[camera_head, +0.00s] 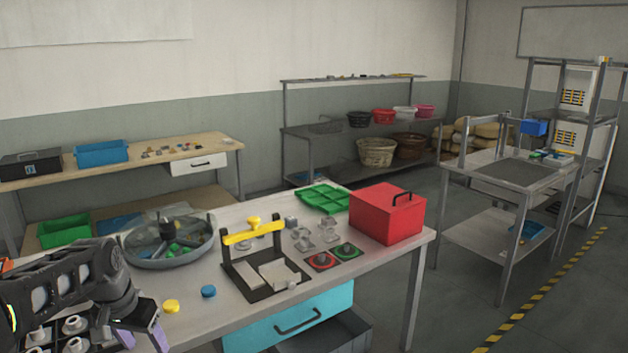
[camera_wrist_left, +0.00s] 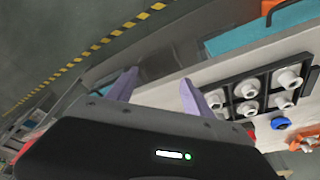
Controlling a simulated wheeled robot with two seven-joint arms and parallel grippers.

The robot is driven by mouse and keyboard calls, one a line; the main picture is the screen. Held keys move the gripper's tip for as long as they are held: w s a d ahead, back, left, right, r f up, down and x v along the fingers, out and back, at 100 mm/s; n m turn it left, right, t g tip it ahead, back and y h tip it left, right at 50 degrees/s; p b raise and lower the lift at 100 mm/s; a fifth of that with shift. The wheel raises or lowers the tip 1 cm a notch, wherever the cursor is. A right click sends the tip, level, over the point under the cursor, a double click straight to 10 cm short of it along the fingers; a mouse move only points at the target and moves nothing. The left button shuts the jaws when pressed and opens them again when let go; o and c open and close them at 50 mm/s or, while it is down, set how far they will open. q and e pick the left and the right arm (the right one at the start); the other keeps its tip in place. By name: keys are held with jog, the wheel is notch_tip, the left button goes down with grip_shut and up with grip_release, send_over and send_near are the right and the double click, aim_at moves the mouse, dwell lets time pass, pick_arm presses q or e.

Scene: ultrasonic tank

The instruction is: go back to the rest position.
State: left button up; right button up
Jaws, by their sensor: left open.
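My left gripper (camera_head: 141,339) is at the lower left of the head view, over the front left part of the table (camera_head: 190,330). It is open, with its two purple fingers spread apart. The left wrist view also shows the two fingers (camera_wrist_left: 158,82) apart, with nothing held between them. A black tray with white knobbed pieces (camera_wrist_left: 237,105) lies beside the gripper, to the right in the wrist view. In the head view my left arm partly hides this tray (camera_head: 60,347). My right gripper is in neither view.
On the table are a round grey tub (camera_head: 146,261), a black fixture with a yellow handle (camera_head: 258,292), a green tray (camera_head: 322,209), a red box (camera_head: 383,221), a yellow disc (camera_head: 171,306) and a blue disc (camera_head: 208,291). Open floor (camera_head: 460,310) lies to the right.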

pick_arm(q)
jog(key=w+d+f+n+t+h, duration=0.1)
jog(key=d+f, duration=0.7)
jog(key=f, duration=0.3)
jog(key=w+d+f+n+t+h, duration=0.1)
jog(key=d+f, duration=0.7)
jog(key=f, duration=0.2)
jog(key=s+d+f+g, duration=0.1)
jog(key=s+d+f, duration=0.4)
jog(key=s, duration=0.4)
jog(key=s+d+f+g+h, duration=0.1)
jog(key=s+d+f, duration=0.4)
jog(key=s, duration=0.4)
jog(key=s+d+f+g+h, duration=0.1)
jog(key=s+d+f+g, duration=0.1)
jog(key=s+d+f, duration=0.4)
jog(key=s, duration=0.3)
jog(key=shift+f, duration=0.25)
